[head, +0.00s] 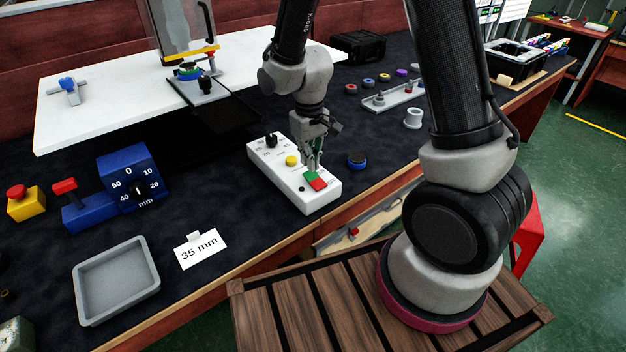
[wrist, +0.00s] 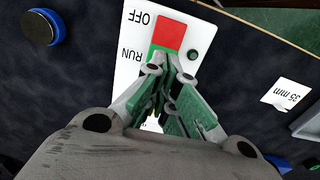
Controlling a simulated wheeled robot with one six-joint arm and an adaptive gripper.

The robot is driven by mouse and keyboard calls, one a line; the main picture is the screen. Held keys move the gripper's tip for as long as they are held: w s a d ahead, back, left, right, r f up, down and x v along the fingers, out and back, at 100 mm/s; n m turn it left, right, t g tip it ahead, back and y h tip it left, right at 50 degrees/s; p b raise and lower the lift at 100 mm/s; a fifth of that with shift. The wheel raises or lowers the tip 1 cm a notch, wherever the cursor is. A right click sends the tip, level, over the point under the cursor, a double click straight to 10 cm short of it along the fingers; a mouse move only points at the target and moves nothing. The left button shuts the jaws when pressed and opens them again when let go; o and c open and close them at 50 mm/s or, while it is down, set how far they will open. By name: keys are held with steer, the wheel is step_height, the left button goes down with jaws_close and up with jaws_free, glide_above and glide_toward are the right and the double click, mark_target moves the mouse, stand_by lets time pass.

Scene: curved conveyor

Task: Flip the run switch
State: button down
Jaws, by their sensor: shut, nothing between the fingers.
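The run switch is a rocker with a red half (head: 319,185) and a green half (head: 310,176), on a white control box (head: 316,203). In the wrist view the red half (wrist: 170,31) lies by the word OFF, and RUN is printed by the other end. My gripper (head: 314,167) is shut and empty, pointing down at the green end. In the wrist view its fingertips (wrist: 172,64) cover most of the green half. I cannot tell whether they touch it, or which way the rocker is tilted.
The box also carries a black knob (head: 271,141), a yellow button (head: 291,160) and a small dark lamp (head: 301,189). A blue-rimmed black puck (head: 357,160) stands to the right. A 35 mm card (head: 201,249) and grey tray (head: 117,281) lie left, with clear mat between.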

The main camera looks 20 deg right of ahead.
mark_target(310, 173)
steer(key=shift+f, duration=1.5)
stand_by(0.4)
steer(key=shift+r, duration=3.55)
